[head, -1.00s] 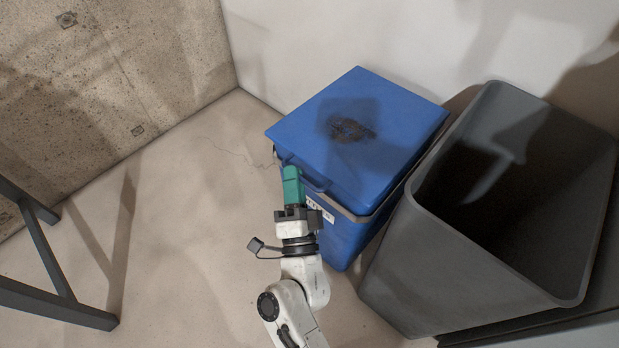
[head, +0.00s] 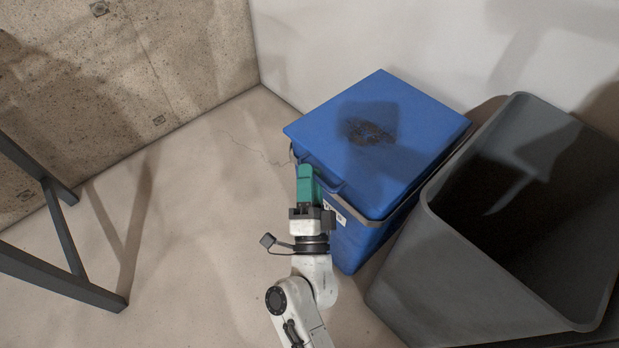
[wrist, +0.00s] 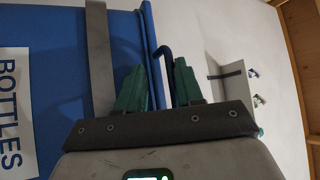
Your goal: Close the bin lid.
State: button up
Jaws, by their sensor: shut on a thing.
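The blue bin (head: 357,243) stands against the white wall, with a grey rim band below its lid. The blue lid (head: 415,120) lies over the bin top and has a dark stain. I cannot tell whether it is fully seated. My gripper (head: 308,172) is at the lid's front edge, by the blue handle (head: 334,188). In the wrist view the green fingers of my gripper (wrist: 160,80) are shut on the handle (wrist: 163,52), which passes between them. The bin's grey band (wrist: 98,60) and a white BOTTLES label (wrist: 15,115) show at the left.
A grey open bin (head: 430,260) stands close on the right of the blue bin. A dark metal frame (head: 65,235) is at the left. A concrete wall (head: 120,70) is at the back left. The floor (head: 190,220) between frame and blue bin is clear.

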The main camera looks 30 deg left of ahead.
jog(key=p+v, duration=0.1)
jog(key=v, duration=1)
dwell(0.4)
